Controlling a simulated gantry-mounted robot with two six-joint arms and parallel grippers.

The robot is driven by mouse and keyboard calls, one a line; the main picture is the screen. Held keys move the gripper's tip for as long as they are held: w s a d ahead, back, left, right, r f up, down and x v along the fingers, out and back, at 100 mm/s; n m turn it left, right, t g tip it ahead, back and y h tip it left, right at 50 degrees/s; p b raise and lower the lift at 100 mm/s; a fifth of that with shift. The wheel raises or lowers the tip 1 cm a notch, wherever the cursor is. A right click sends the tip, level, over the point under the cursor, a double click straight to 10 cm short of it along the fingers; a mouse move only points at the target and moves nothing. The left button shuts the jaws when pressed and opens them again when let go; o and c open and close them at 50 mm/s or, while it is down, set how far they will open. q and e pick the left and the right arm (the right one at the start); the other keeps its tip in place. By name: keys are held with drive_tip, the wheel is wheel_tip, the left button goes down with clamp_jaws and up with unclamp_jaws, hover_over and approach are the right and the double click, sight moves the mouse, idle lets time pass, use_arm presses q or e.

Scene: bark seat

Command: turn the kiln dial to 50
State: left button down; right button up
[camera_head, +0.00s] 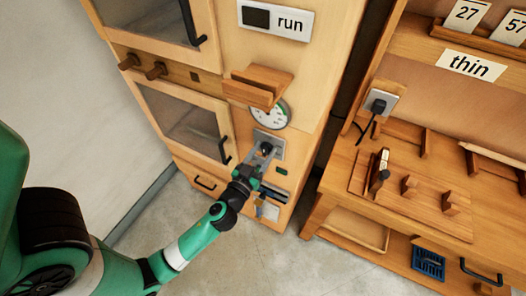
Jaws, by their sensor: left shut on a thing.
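The kiln (222,100) is a tall wooden cabinet with glass-fronted doors in the middle of the head view. A round white gauge (272,113) with a green band sits on its front, partly covered by a small wooden shelf. Its reading is too small to tell. Below the gauge is a black dial (266,148) on a grey plate. My left gripper (264,153) reaches up from below and is shut on the dial, which its fingers partly hide. The dial's setting cannot be read. My right gripper is not in view.
A "run" sign (275,20) is high on the kiln, above the wooden shelf (257,86). Grey floor lies below.

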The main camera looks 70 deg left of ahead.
use_arm(q)
drive_tip(key=shift+m, duration=0.3)
drive_tip(key=m, duration=0.5)
drive_tip(key=shift+w+d+b, duration=0.2)
drive_tip(key=shift+d+b, duration=0.05)
drive_tip(key=shift+b, duration=0.05)
drive_tip(key=m, duration=0.5)
drive_tip(key=shift+w+d+f+m, duration=0.15)
drive_tip(key=shift+f+m, duration=0.05)
drive_tip(key=shift+m, duration=0.2)
drive_tip(key=m, duration=0.4)
drive_tip(key=m+p, duration=0.1)
drive_tip(key=m, duration=0.1)
drive_tip(key=shift+f, duration=0.3)
drive_tip(key=m, duration=0.4)
drive_tip(key=m+p, duration=0.1)
drive_tip(key=m, duration=0.1)
drive_tip(key=shift+f, duration=0.3)
drive_tip(key=shift+c, duration=1.4)
unclamp_jaws()
